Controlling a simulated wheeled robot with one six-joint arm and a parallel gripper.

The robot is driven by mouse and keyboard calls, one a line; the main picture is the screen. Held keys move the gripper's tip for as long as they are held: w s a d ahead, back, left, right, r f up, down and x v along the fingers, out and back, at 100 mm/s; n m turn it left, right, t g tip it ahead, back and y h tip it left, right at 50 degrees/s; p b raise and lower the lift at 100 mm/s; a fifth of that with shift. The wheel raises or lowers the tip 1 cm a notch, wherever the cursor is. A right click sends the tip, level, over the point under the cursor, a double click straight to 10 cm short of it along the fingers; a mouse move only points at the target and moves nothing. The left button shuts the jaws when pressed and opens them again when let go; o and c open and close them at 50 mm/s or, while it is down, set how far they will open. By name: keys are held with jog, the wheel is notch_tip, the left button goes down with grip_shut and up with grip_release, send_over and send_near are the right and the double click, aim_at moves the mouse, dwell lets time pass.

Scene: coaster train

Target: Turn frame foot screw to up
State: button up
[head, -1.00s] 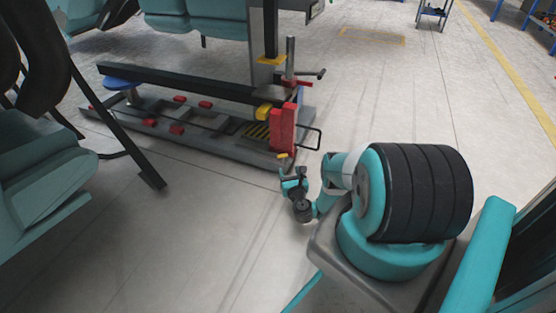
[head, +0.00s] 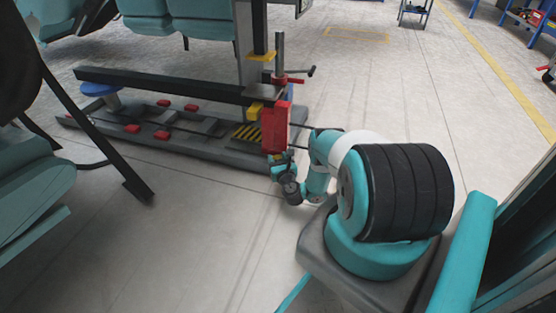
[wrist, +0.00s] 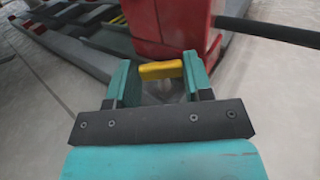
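The frame foot screw appears to be the small yellow bar (wrist: 160,70) at the bottom of the red housing (wrist: 168,22) in the wrist view. It lies roughly crosswise in the picture. My gripper (wrist: 162,76) is in front of it with teal fingers spread apart, one at each end of the bar. In the head view, my gripper (head: 281,163) is low by the foot of the red housing (head: 276,128) and mostly hides the screw.
The long grey base frame (head: 190,145) with several red blocks runs left from the housing. A dark bar (wrist: 265,31) juts out right of the housing in the wrist view. Teal seats (head: 30,180) stand at left. Clear floor (head: 180,240) lies in front.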

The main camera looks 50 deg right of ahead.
jog(key=shift+s+d+f+n+t+y+b, duration=0.1)
jog(key=shift+n+t+y+b, duration=0.1)
jog(key=shift+n+t+y, duration=0.3)
jog(key=shift+d+f+n+t+y+b, duration=0.1)
jog(key=shift+n+t+y+b, duration=0.1)
jog(key=shift+n+y, duration=0.5)
jog(key=shift+r+n+t+y+b, duration=0.15)
jog(key=shift+n+t+y+b, duration=0.25)
jog(key=shift+y, duration=0.7)
jog(key=o, duration=0.6)
jog(key=shift+o, duration=0.2)
jog(key=shift+r+h, duration=0.1)
jog(key=shift+h, duration=0.2)
